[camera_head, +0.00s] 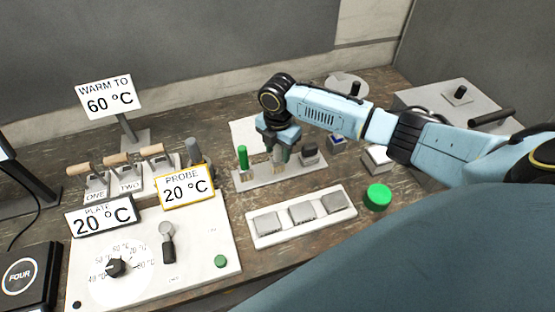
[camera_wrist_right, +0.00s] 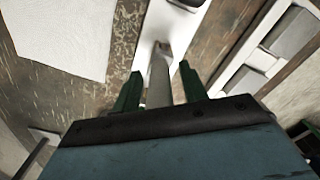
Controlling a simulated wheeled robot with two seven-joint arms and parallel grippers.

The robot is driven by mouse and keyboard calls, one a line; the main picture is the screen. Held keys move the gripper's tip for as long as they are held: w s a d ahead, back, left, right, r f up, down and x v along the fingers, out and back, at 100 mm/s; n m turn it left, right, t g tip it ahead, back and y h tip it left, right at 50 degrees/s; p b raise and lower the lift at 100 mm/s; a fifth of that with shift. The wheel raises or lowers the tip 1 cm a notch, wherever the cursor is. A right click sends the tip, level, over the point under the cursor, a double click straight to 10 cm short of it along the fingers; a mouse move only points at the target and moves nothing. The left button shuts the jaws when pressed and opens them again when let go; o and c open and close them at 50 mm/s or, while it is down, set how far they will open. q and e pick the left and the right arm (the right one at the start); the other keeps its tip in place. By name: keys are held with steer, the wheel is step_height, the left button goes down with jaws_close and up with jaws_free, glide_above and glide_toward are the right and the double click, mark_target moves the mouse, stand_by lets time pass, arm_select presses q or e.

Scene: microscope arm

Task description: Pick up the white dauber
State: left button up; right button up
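The white dauber looks like a pale upright stick in the wrist view (camera_wrist_right: 158,82); in the head view (camera_head: 278,168) only its lower part shows under my right gripper. It stands on a narrow light rack (camera_head: 250,180). My right gripper (camera_head: 279,150) is directly above the rack, pointing down. In the wrist view its two dark green fingers (camera_wrist_right: 160,88) stand on either side of the pale stick, with a visible gap on each side, so it is open. My left gripper is in neither view.
A tray of grey pads (camera_head: 303,213) lies in front. A green button (camera_head: 377,196) is to the right. A PROBE sign (camera_head: 186,188) stands to the left.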

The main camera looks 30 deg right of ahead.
jaws_close()
steer(key=shift+r, duration=5.05)
